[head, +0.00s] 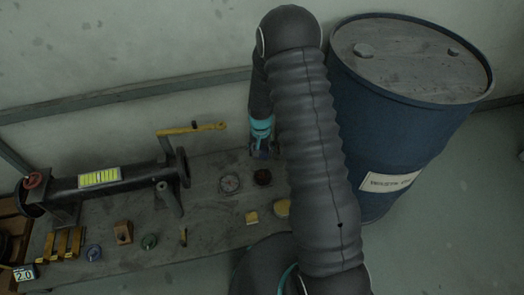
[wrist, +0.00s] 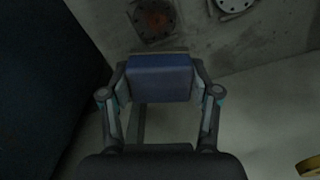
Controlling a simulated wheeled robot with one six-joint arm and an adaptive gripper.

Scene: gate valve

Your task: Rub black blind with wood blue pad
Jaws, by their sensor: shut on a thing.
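The black blind (head: 262,177) is a dark round disc with a rusty brown patch, lying on the grey bench near its right end. In the wrist view the blind (wrist: 152,18) shows at the top, with small bolt holes around its rim. My gripper (head: 262,152) is over the bench, just behind the blind in the head view. In the wrist view my gripper (wrist: 160,85) is shut on the blue pad (wrist: 160,78), held between both fingers. The pad appears close to the blind; I cannot tell whether they touch. Its wood part is not clear.
A grey flange (head: 230,184) lies left of the blind. A black pipe (head: 120,180) with a yellow lever (head: 190,129) stands left. A blue drum (head: 385,120) stands right.

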